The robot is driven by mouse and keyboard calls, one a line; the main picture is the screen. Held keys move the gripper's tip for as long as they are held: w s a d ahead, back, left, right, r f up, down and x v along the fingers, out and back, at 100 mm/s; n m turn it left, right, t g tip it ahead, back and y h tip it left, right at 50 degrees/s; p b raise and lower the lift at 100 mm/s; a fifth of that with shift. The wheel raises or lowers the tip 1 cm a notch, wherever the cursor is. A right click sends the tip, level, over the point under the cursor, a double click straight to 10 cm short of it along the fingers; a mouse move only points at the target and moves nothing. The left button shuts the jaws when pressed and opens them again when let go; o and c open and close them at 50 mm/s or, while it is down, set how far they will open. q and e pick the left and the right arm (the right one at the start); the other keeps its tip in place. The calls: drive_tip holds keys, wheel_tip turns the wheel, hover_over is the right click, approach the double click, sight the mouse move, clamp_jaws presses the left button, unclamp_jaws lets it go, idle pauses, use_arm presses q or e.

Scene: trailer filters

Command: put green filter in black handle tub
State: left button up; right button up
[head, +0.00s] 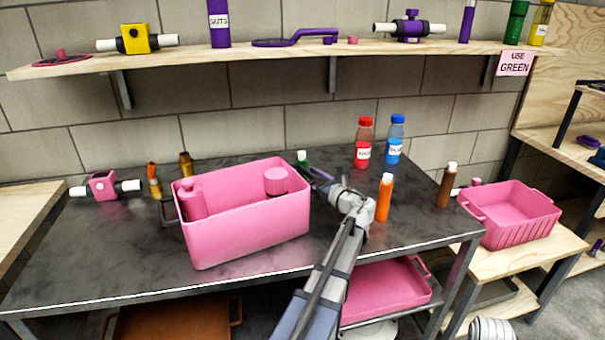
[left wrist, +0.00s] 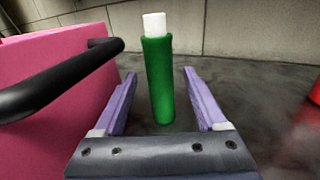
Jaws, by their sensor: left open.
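The green filter (head: 302,157) is a slim green cylinder with a white cap, upright on the dark table just behind the right end of the pink tub (head: 250,232). The tub has black handles; one (head: 168,212) shows at its left end. It holds a pink bottle (head: 191,199) and a pink canister (head: 277,180). My left gripper (head: 315,174) is open beside the tub's right end. In the left wrist view the green filter (left wrist: 158,80) stands between the spread purple fingers (left wrist: 160,98), with a black handle (left wrist: 60,80) close on the left. My right gripper is out of view.
An orange bottle (head: 384,198) stands right of my left wrist; red (head: 364,143) and blue (head: 395,140) bottles stand behind. A brown bottle (head: 446,186) is near the right edge. Another pink tub (head: 512,216) sits on a side bench. The table's left front is clear.

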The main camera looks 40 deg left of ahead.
use_arm(q)
drive_tip(key=v, duration=0.9)
